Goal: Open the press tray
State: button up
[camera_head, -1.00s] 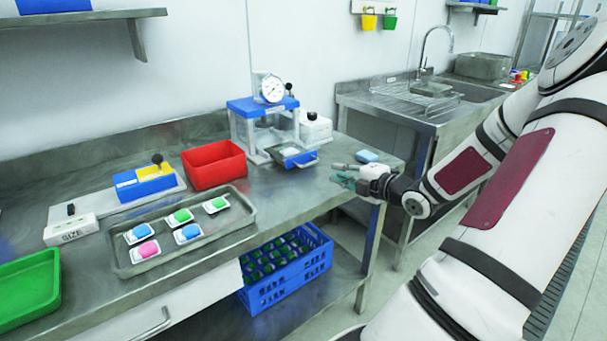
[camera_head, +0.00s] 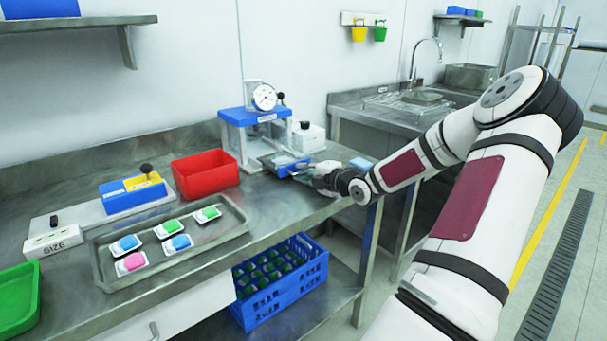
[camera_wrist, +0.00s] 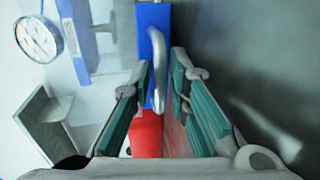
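The press (camera_head: 254,116), with a blue top plate and a round dial, stands on the steel bench. Its tray (camera_head: 270,160), with a blue front, sits low on the press's right front side. In the wrist view the blue tray front (camera_wrist: 146,30) carries a curved metal handle (camera_wrist: 157,42). My gripper (camera_head: 305,172) is at the tray front, partly hidden by its own wrist. In the wrist view my gripper (camera_wrist: 160,62) is open, with its green-padded fingers on either side of the handle. A gap shows between the fingers; I cannot tell whether either touches the handle.
A red bin (camera_head: 206,180) stands left of the press. A white box (camera_head: 308,138) stands right behind the tray, and a blue sponge-like block (camera_head: 361,163) lies right of my gripper. A metal tray of coloured packs (camera_head: 105,280) is at the front left.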

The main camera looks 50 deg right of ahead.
grip_shut()
jog(key=shift+s, duration=0.1)
jog(key=shift+p+v, duration=0.4)
jog(key=shift+v, duration=0.35)
jog(key=shift+f, duration=0.15)
grip_release()
jog(key=shift+s, duration=0.15)
